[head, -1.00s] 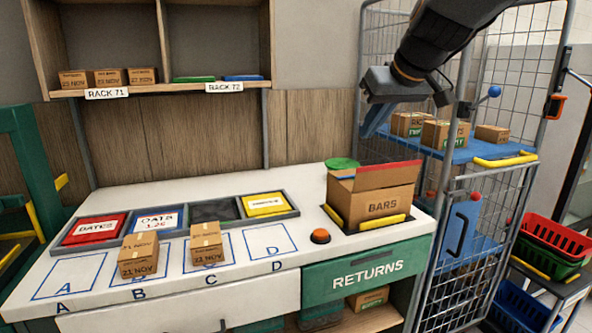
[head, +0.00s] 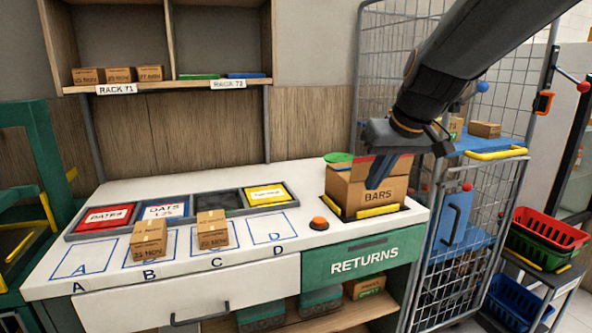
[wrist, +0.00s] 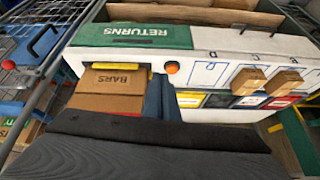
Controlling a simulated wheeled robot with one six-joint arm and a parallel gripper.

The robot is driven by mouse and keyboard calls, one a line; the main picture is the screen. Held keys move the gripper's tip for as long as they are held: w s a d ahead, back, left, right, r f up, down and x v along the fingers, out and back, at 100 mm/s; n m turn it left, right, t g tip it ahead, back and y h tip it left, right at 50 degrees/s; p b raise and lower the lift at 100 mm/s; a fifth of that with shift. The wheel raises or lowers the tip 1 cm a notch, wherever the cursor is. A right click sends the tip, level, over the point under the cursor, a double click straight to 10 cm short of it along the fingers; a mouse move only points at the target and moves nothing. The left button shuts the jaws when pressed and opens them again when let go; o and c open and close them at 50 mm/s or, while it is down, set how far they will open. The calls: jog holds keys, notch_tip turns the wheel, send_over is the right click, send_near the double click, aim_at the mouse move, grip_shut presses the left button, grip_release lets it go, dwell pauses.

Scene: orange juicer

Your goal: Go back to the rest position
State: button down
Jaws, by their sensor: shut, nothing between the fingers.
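My gripper (head: 378,168) is in front of the open BARS carton in the head view, with its blue fingers shut together and nothing between them. In the wrist view the shut fingers (wrist: 161,100) point out over the worktop, beside the carton. The BARS carton (head: 368,197) stands in a yellow-edged place at the right end of the white worktop (head: 110,268). It also shows in the wrist view (wrist: 112,82). My arm hides part of the carton's upper right and part of the cage behind.
Small cartons stand on outline B (head: 148,240) and outline C (head: 212,230). An orange button (head: 319,223) is left of the BARS carton. A wire cage (head: 470,220) with a blue shelf and boxes stands at the right. Red and green baskets (head: 548,232) are beyond it.

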jog(key=s+d+f+m+g+h+b, duration=0.1)
jog(key=s+f+g, duration=0.4)
jog(key=s+f, duration=1.5)
notch_tip(320, 180, down, 3)
jog(key=shift+d+f+m+h+b, duration=0.2)
jog(key=shift+d+m+h+b, duration=0.25)
jog(key=shift+d+m, duration=0.35)
